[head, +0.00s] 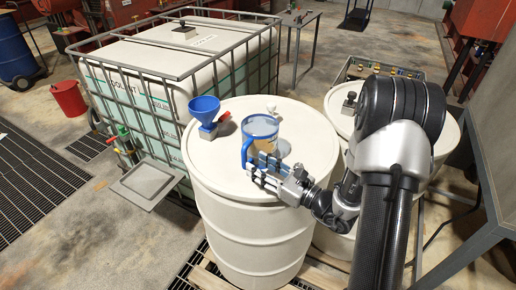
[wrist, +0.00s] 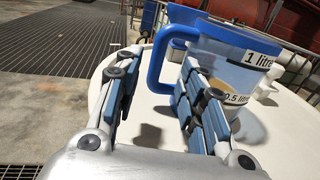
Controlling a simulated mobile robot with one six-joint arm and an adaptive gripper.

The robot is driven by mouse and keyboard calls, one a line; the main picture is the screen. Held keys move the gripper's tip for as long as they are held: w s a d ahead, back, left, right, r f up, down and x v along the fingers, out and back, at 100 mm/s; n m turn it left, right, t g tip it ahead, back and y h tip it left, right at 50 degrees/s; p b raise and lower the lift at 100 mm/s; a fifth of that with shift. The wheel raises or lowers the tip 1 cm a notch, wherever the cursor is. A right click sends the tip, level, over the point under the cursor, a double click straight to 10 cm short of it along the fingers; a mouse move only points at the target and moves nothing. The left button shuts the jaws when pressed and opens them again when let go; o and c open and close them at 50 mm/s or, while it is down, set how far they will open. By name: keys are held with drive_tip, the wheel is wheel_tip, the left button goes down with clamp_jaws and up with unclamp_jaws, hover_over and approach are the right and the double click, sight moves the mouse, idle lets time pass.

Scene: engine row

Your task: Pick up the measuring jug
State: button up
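The measuring jug (head: 265,127) stands upright on the white drum lid. It is clear with a blue rim and a blue handle on its left side; the wrist view shows its "1 litre" and "0.5 litre" marks on the jug body (wrist: 226,67). My gripper (head: 262,171) is low over the lid at the near side of the jug. In the wrist view my gripper (wrist: 162,75) has its fingers spread apart. The blue handle shows in the gap, closer to the right finger, which hides its lower part. I cannot tell whether they touch.
On the same drum (head: 245,235), a blue funnel (head: 204,108) and a small red-handled item (head: 217,122) stand left of the jug. A caged tank (head: 170,85) stands behind left; a second drum (head: 338,100) is right.

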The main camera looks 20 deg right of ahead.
sight(246, 160)
drive_tip(key=shift+b+x, duration=0.4)
drive_tip(key=shift+x, duration=2.75)
drive_tip(key=shift+s+a, duration=0.1)
clamp_jaws()
drive_tip(key=shift+r, duration=0.1)
